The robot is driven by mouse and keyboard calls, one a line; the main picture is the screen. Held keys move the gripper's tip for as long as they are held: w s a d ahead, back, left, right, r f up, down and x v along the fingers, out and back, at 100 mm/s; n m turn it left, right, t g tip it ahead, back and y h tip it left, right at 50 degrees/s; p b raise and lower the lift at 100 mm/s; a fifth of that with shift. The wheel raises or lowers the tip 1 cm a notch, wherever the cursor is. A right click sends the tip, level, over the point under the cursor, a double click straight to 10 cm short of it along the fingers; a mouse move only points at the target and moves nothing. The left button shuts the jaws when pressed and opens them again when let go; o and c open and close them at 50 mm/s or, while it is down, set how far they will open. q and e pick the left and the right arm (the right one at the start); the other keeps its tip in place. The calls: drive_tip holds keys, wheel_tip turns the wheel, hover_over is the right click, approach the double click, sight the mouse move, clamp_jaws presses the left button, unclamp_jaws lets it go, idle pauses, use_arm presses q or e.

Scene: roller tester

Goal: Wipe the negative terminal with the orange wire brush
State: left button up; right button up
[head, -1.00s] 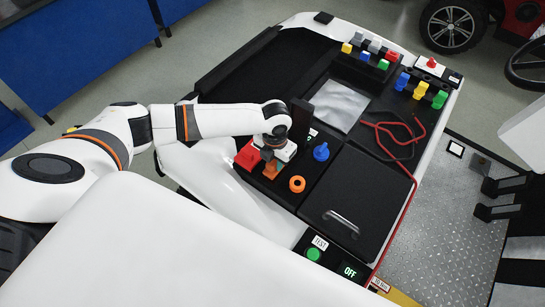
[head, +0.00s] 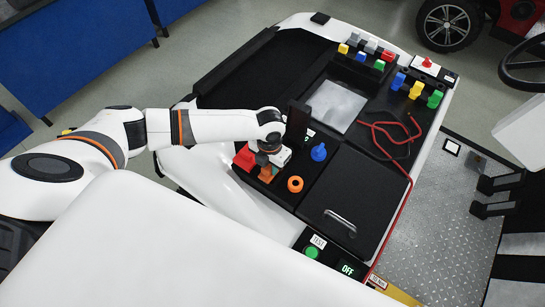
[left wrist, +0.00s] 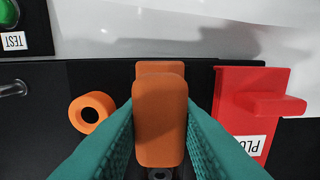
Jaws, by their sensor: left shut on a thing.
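My left gripper (head: 267,168) is at the front left of the black panel. In the left wrist view its teal fingers (left wrist: 160,135) are shut on an orange block-shaped piece (left wrist: 160,118), which looks like the handle of the orange wire brush. The brush also shows in the head view (head: 266,174), below the gripper. Its bristles are hidden, and I cannot tell what it touches. A dark round fitting (left wrist: 160,173) shows just beyond the handle. I cannot make out which part is the negative terminal. My right gripper is not in view.
A red block (left wrist: 250,105) with a partly hidden label stands right beside the brush. An orange ring (head: 295,184) and a blue knob (head: 318,152) stand close by. A red cable (head: 390,130) lies on the panel. A green TEST button (head: 312,252) is at the front.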

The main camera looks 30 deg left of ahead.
use_arm(q)
drive_tip(key=shift+s, duration=0.2)
drive_tip(key=shift+r, duration=0.1)
wheel_tip(320, 180, up, 4)
drive_tip(key=p, duration=0.4)
drive_tip(key=shift+r, duration=1)
